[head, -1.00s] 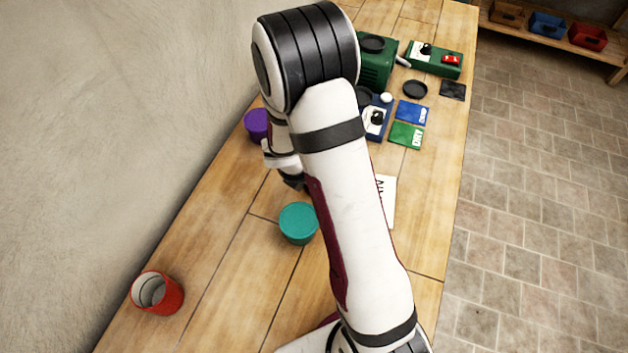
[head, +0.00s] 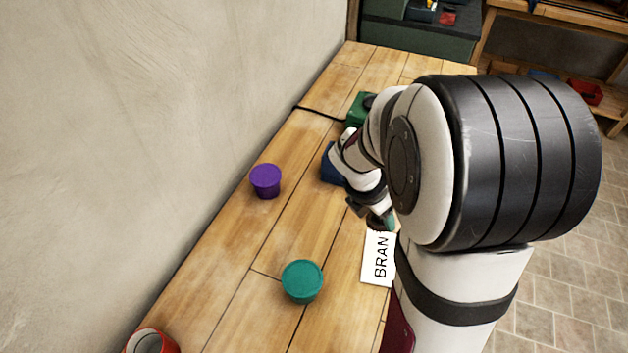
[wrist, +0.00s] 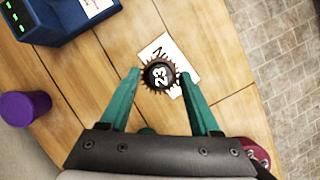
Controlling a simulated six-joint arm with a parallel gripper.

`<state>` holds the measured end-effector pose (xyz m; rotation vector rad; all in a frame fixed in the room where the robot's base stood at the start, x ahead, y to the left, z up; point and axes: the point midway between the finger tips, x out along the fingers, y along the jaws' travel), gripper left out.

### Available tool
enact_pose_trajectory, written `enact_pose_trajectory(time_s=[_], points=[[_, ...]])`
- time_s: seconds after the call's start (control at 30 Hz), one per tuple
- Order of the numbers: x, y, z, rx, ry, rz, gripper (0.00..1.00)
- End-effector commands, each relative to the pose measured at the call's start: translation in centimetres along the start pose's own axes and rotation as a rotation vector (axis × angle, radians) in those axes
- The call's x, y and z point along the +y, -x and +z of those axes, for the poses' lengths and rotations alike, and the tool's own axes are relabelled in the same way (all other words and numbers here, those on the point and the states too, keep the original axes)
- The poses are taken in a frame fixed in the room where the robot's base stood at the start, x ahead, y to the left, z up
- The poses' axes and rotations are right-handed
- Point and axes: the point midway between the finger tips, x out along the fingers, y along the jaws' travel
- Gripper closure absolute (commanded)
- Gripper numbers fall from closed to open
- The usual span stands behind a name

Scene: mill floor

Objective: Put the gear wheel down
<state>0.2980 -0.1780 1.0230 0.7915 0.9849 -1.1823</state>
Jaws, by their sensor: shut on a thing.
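My gripper (wrist: 158,73) has two teal fingers, one on each side of the gear wheel (wrist: 160,77). It is shut on the wheel, which is dark, toothed and marked 23. In the wrist view the wheel covers part of a white card (wrist: 183,57). The card lies on the wooden bench and reads "BRAN" in the head view (head: 377,265), the rest hidden by my arm. There my gripper (head: 380,220) is at the card's far end. I cannot tell how high the wheel is above it.
A teal lidded tub (head: 302,281) and a purple tub (head: 265,181) stand left of the card. A red open cup (head: 150,342) is at the near left. A blue device (wrist: 58,18) stands beyond the card. Bare bench lies between the tubs.

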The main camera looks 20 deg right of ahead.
Motion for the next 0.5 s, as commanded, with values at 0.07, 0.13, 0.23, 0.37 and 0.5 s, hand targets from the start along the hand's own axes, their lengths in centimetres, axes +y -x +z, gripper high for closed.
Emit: enact_pose_trajectory(time_s=[0.07, 0.13, 0.23, 0.37, 0.5], points=[[1.2, 1.3, 0.9, -0.001, -0.189, -0.073, 1.00], [2.0, 2.8, 1.1, -0.001, -0.371, -0.147, 1.00], [3.1, 5.0, 0.5, 0.000, -0.615, -0.248, 1.00], [4.6, 8.2, -1.2, 0.001, -0.911, -0.371, 1.00], [6.7, 11.5, -3.7, 0.002, -1.237, -0.508, 1.00]])
